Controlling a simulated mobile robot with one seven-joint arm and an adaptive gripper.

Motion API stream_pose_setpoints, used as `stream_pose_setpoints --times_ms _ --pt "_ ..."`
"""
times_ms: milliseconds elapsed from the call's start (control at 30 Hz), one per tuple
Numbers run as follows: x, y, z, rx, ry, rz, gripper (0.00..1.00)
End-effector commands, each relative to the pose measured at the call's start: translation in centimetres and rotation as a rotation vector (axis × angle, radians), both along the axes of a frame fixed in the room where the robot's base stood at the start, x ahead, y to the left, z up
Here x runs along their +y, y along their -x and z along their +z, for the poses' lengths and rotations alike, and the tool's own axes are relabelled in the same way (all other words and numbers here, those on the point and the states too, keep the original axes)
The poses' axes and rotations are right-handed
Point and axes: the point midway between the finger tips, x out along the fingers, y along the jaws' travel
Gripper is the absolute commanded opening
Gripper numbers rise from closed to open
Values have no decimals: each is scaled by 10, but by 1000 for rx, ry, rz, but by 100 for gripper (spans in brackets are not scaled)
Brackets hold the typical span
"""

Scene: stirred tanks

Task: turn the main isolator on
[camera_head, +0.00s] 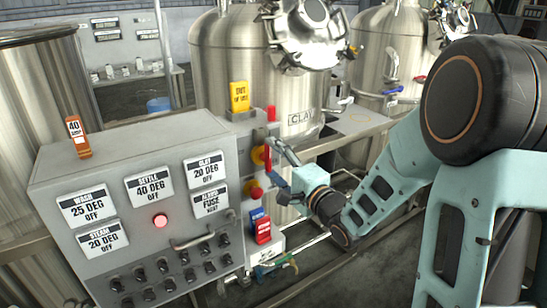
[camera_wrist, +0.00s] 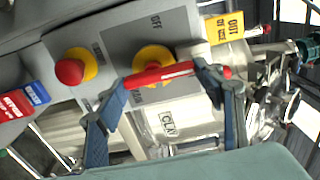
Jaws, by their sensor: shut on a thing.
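The main isolator is a red handle on a yellow disc (camera_head: 258,156), on the right side face of the grey cabinet. The wrist view shows its red handle (camera_wrist: 160,75) lying across the yellow disc, with an OFF label (camera_wrist: 156,21) above it and a partly hidden label below it. In the head view the handle stands about upright. My gripper (camera_head: 277,163) is at the handle, and in the wrist view its two blue fingers (camera_wrist: 165,88) are shut on it, one towards each end. The fingers hide parts of the handle.
A red mushroom button (camera_wrist: 69,72) on a yellow base sits beside the isolator. A yellow tag (camera_head: 239,96) stands at the cabinet's top edge. The cabinet front (camera_head: 160,200) has label plates, a lit red lamp (camera_head: 160,221) and several knobs. Steel tanks (camera_head: 235,60) stand behind.

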Motion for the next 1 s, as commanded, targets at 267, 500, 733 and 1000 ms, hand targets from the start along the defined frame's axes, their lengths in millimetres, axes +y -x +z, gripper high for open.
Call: stream_pose_setpoints --times_ms 267,500,733,1000 --pt "0 0 1 5 -14 0 38" --pt "0 0 1 5 -14 1 65" --pt "0 0 1 6 -12 1 80" --pt "-4 5 0 5 -10 -1 80"
